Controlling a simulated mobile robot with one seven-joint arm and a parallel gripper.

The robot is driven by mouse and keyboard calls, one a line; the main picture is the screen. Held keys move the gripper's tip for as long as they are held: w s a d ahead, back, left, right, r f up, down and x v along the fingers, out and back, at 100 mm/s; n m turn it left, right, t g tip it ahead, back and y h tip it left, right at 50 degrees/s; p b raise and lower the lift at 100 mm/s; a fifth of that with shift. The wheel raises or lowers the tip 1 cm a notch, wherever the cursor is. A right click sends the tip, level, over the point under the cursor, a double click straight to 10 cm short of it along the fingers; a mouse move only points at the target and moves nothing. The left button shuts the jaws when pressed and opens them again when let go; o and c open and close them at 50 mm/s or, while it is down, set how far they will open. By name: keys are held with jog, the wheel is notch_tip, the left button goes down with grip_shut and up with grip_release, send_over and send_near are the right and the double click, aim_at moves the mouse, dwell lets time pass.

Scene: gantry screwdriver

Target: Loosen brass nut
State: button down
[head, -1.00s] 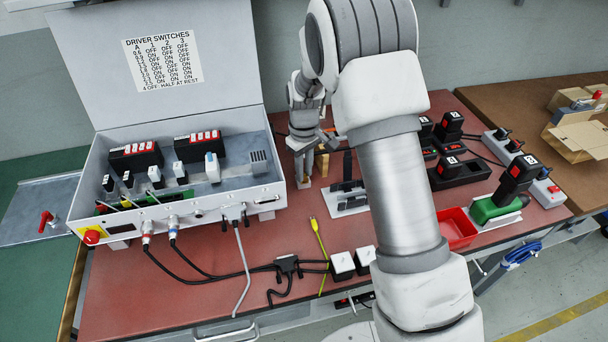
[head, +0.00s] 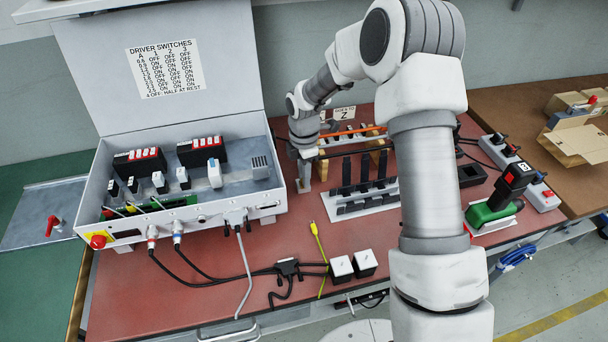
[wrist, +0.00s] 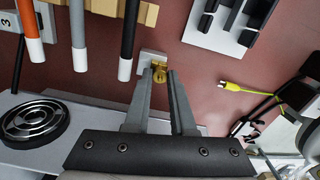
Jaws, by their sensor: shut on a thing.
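The brass nut (wrist: 162,61) is a small golden piece at the front of a pale block (wrist: 148,60), in the middle of the wrist view. My gripper (wrist: 161,74) has both fingertips at the nut, one on each side, and is shut on it. The fingertips hide part of the nut. In the head view my gripper (head: 304,184) reaches down to the bench just right of the open grey control box (head: 190,230). The nut cannot be made out there.
A black and silver disc (wrist: 34,121) lies on a grey surface. A white rack with black holders (head: 362,200) stands right of my gripper. The red bench front (head: 210,290) has cables and two white cubes.

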jog(key=n+p, duration=0.1)
jog(key=n, duration=0.2)
jog(key=shift+r, duration=0.1)
jog(key=n+p, duration=0.3)
jog(key=n, duration=0.1)
jog(key=shift+r, duration=0.2)
jog(key=n+p, duration=0.2)
jog(key=n, duration=0.2)
jog(key=shift+n, duration=0.3)
jog(key=shift+f+n+p, duration=0.25)
jog(key=shift+n+p, duration=0.1)
jog(key=shift+n, duration=0.35)
jog(key=c, duration=1)
grip_release()
